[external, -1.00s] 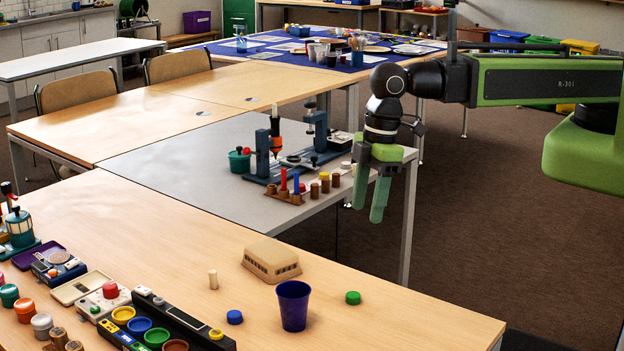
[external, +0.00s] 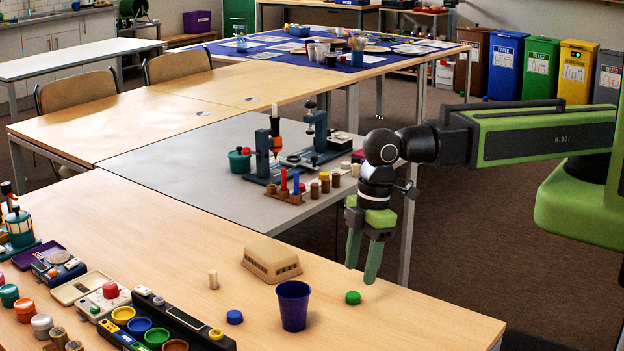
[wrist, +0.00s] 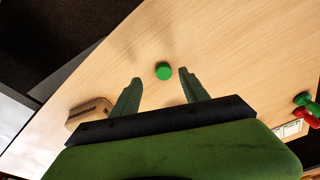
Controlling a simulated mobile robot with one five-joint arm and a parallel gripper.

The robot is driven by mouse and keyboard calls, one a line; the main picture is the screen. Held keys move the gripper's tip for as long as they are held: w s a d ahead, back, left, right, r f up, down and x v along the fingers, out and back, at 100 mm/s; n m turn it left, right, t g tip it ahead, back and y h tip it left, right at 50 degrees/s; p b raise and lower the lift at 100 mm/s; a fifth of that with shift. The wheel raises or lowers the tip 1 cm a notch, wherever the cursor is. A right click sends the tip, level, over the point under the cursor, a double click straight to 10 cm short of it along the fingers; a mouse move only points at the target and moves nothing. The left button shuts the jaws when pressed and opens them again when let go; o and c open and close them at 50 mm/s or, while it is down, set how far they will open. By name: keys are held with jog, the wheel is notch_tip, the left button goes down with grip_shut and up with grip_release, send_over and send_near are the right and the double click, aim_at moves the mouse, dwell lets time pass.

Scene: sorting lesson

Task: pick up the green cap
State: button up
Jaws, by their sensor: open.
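The green cap (external: 353,298) lies flat on the wooden table, right of the purple cup (external: 293,305), near the table's right edge. In the wrist view the green cap (wrist: 164,71) sits beyond my fingertips, roughly centred between them. My gripper (external: 360,275) points down above the table in the external view, a little above the cap. In the wrist view my gripper (wrist: 160,77) has its two green fingers spread apart with nothing between them.
A blue cap (external: 235,317) lies left of the cup. Several trays and parts fill the left side. The table around the green cap is clear.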

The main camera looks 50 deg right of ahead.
aim_at(353, 294)
jog(key=f+b, duration=0.1)
jog(key=a+f+b, duration=0.1)
jog(key=f+b, duration=0.3)
jog(key=shift+w+a+f, duration=0.1)
jog(key=shift+a+f, duration=0.05)
jog(key=shift+a, duration=0.25)
jog(key=shift+r, duration=0.2)
jog(key=shift+c, duration=0.2)
grip_shut()
